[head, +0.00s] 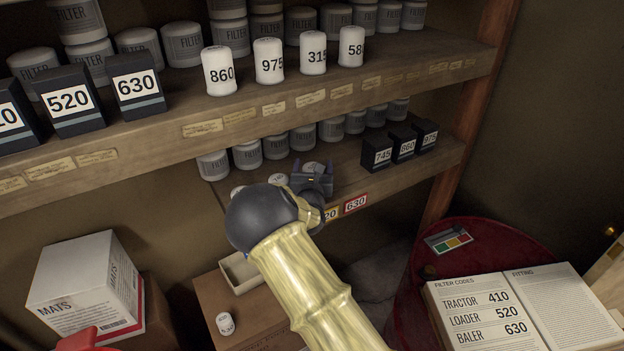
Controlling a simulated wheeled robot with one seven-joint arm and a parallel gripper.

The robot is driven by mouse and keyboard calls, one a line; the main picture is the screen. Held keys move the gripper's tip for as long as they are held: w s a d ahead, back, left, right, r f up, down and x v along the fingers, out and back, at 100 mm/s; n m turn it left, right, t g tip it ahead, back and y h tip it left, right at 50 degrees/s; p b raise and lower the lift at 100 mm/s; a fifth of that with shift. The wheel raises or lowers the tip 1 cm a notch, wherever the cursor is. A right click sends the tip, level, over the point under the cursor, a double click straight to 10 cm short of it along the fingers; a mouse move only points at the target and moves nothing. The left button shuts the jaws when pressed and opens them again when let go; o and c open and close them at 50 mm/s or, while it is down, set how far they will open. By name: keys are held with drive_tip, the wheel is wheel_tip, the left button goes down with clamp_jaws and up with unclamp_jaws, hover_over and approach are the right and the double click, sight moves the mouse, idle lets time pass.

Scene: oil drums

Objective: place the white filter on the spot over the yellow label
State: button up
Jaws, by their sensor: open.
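The yellow label (331,213) is on the front edge of the lower shelf (368,182). My arm partly covers it, and "20" shows. My gripper (312,173) is open above this shelf, just behind the yellow label. A pale round shape (313,166) shows at its fingers; I cannot tell if it is a filter or a marked spot. The spot over the yellow label is mostly hidden by my gripper. A small white filter (225,323) stands on the cardboard box below. Several white numbered filters, such as 860 (219,71), stand on the upper shelf.
A red label (356,203) sits right of the yellow one. Black boxes (404,145) stand at the lower shelf's right, grey filters (275,146) at its back. A red drum (478,246) carries an open code book (520,312), listing loader 520. The upper shelf (150,132) overhangs.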

drive_tip(key=shift+s+f+b, duration=0.15)
drive_tip(key=shift+s+b, duration=0.15)
drive_tip(key=shift+s, duration=0.15)
drive_tip(key=s+b, duration=0.5)
drive_tip(key=s, duration=0.6)
drive_tip(key=s+d+f+m+g+h, duration=0.1)
drive_tip(key=s+d+m+g+h, duration=0.2)
drive_tip(key=d+m+h, duration=0.5)
drive_tip(key=s+d+f+m+g+h, duration=0.1)
drive_tip(key=s+d+m+g, duration=0.25)
drive_tip(key=d, duration=0.75)
drive_tip(key=s+d+f+m+g, duration=0.4)
drive_tip(key=s+d+m+g, duration=0.35)
drive_tip(key=s+m, duration=0.2)
drive_tip(key=s+a+m+g+y, duration=0.1)
drive_tip(key=s+a+m+y, duration=0.5)
drive_tip(key=m, duration=0.8)
drive_tip(key=s+y, duration=0.3)
drive_tip(key=s, duration=0.1)
drive_tip(key=shift+a+m, duration=0.3)
drive_tip(key=shift+m, duration=0.1)
